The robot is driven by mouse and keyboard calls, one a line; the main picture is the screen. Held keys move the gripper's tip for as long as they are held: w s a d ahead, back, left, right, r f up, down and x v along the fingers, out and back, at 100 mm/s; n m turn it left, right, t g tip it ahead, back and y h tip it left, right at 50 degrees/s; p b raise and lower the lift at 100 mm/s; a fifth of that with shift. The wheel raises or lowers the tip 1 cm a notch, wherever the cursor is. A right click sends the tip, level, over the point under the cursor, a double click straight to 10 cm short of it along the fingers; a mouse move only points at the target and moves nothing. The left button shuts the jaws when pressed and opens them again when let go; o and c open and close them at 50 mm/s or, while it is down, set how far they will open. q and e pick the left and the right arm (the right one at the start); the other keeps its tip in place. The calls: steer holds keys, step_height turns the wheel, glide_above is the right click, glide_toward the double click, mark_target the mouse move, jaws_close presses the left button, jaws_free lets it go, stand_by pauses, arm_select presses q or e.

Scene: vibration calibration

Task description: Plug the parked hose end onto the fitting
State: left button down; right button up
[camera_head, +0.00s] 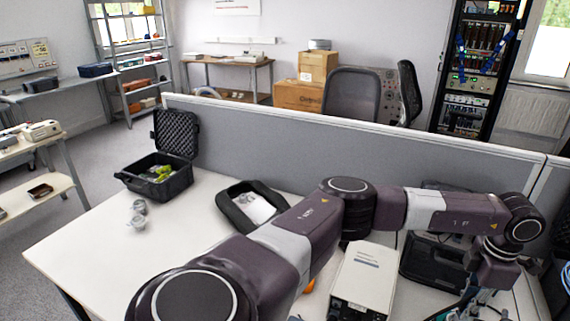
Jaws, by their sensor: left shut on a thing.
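My left arm reaches across the table from the bottom and bends down at the right. My left gripper (478,308) is at the lower right, partly cut off by the bottom edge. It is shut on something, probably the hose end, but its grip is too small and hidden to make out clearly. Thin dark and teal lines show beside it. A white instrument box (364,280) stands left of the gripper, with its front face towards me. I cannot make out the fitting. My right gripper is not in view.
A black case (433,262) lies behind the gripper, partly under my arm. A grey partition (260,145) closes the back. The table's front left is clear.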

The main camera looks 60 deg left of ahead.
arm_select(q)
steer(key=shift+f+m, duration=0.15)
steer(key=shift+m, duration=0.15)
steer(key=shift+s+m+b, duration=0.1)
steer(key=shift+m+b, duration=0.45)
steer(key=shift+m, duration=1.15)
steer(key=shift+m+b, duration=0.75)
steer(key=shift+m, duration=1.25)
steer(key=c, duration=1.7)
jaws_free()
steer(key=shift+c, duration=0.2)
steer(key=shift+r, duration=0.25)
